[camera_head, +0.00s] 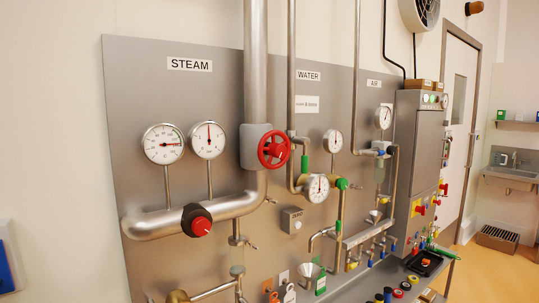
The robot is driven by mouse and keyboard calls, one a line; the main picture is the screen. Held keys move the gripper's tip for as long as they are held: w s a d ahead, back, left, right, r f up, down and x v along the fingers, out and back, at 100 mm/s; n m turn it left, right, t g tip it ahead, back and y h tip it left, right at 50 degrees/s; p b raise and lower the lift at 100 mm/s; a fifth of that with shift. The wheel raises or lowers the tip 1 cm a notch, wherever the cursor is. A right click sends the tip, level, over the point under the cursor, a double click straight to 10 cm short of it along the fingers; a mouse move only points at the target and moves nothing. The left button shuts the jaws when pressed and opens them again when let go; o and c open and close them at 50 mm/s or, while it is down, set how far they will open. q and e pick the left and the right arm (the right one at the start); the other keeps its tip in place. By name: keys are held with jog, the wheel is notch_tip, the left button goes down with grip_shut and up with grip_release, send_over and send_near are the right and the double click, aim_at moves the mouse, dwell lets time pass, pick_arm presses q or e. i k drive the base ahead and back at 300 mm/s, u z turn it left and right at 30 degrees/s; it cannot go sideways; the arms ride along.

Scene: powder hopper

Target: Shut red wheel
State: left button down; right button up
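The red wheel (274,150) is a spoked handwheel on a grey valve body (251,147) on the thick vertical steam pipe (256,70). It is right of the STEAM label, near the middle of the head view. Its face is turned toward the right and nothing touches it. Whether the valve is open or shut cannot be told from the wheel. Neither of my grippers is in view.
Two round gauges (163,144) stand left of the wheel. A black knob with a red cap (197,220) is on the horizontal pipe below. Water pipes and a gauge (318,188) are close on the right. A shelf with small items (387,277) juts out at lower right.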

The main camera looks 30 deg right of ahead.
aim_at(282, 150)
jog(key=z, duration=0.65)
jog(key=k, duration=1.05)
jog(key=z, duration=1.75)
jog(key=i, duration=2.85)
jog(key=u, duration=1.5)
jog(key=i, duration=0.85)
jog(key=u, duration=1)
jog(key=i, duration=0.25)
jog(key=u, duration=0.2)
